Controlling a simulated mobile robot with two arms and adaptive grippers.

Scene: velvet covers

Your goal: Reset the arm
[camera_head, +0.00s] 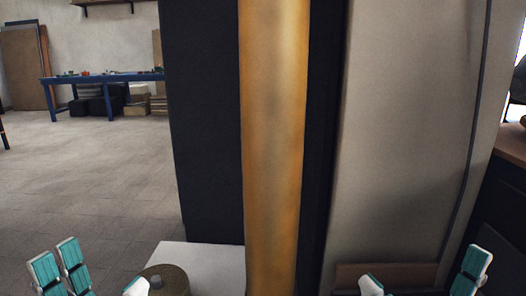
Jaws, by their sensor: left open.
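My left gripper (97,274) shows at the bottom left, with teal-padded white fingertips spread apart. It is open, and nothing shows between its fingers. My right gripper (423,278) shows at the bottom right. Its fingertips stand wide apart, with nothing seen held between them. Both arms are out of view below the picture's edge, and only the fingertips show.
A tall dark panel with a gold vertical band (272,130) and a beige panel (400,140) stand close ahead. A round brownish object (176,277) is by a white surface (205,256). A blue table (110,78) stands far left beyond open floor (110,165).

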